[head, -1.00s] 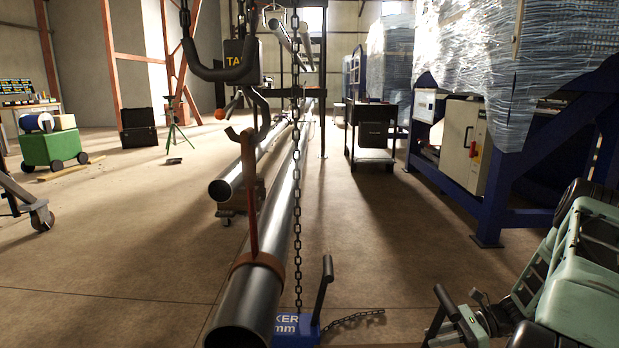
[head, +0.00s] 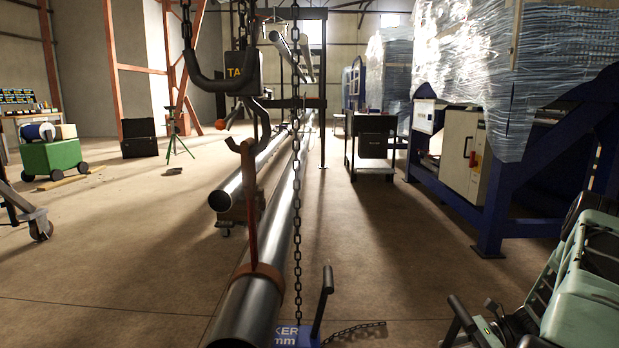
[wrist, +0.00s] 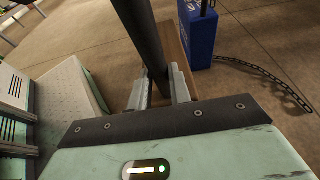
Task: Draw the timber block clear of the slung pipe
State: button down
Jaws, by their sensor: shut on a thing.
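The slung pipe (head: 245,310), a grey steel tube, hangs at the lower middle in a brown band on a red strap. My gripper (head: 482,332) is at the lower right, apart from the pipe. In the wrist view my gripper (wrist: 160,88) is shut on an upright dark round handle (wrist: 143,35). Brown wood of the timber block (wrist: 184,78) shows behind the handle and the right finger; most of it is hidden. In the head view the handle (head: 463,314) leans at the right of the pipe; the block itself is not visible there.
A blue marked block (head: 290,335) with its own dark handle and a chain lies by the pipe; it also shows in the wrist view (wrist: 200,35). A hanging chain (head: 297,200) runs beside the pipe. Open floor (head: 400,270) lies right of it, before the blue frame (head: 488,225).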

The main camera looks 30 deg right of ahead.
jog(key=v, duration=0.3)
jog(key=f+b+v, duration=0.1)
jog(key=v, duration=0.1)
jog(key=shift+d, duration=0.25)
dwell(0.3)
jog(key=shift+f, duration=0.15)
jog(key=shift+a+f+b, duration=0.15)
jog(key=shift+f+b, duration=0.15)
jog(key=shift+f, duration=0.3)
jog(key=c, duration=1.2)
grip_release()
jog(key=shift+s, duration=0.1)
